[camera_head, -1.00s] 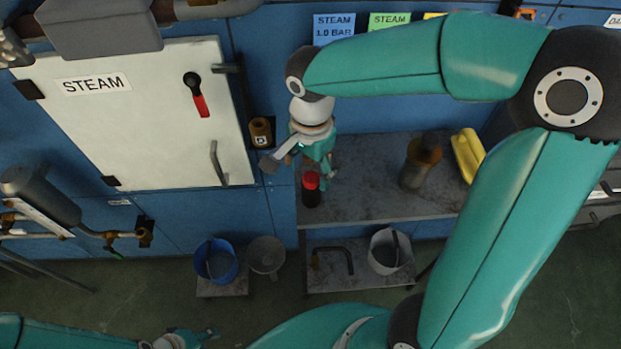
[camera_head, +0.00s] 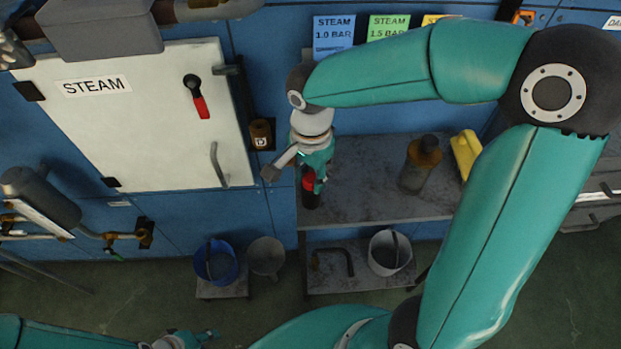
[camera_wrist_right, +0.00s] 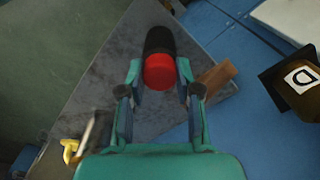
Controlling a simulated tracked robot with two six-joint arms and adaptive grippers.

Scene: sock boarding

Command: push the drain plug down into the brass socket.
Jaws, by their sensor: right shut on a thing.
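A black cylinder with a red top (camera_head: 310,186) stands on the metal bench below my right gripper (camera_head: 318,178). In the right wrist view, the right fingers (camera_wrist_right: 160,75) are shut on the red top (camera_wrist_right: 159,72), one on each side. A brown, brass-like fitting marked D (camera_head: 261,134) is on the blue wall left of the gripper; it also shows in the right wrist view (camera_wrist_right: 297,82). I cannot tell which thing is the drain plug. My left gripper (camera_head: 190,339) is low in the head view; its jaws are too small to read.
The bench (camera_head: 370,205) also bears a brown bottle (camera_head: 422,160) and a yellow object (camera_head: 465,153). A white STEAM door (camera_head: 150,130) is left. A blue bucket (camera_head: 216,262) and a white bucket (camera_head: 390,252) stand below. A brown block (camera_wrist_right: 215,80) lies beside a right finger.

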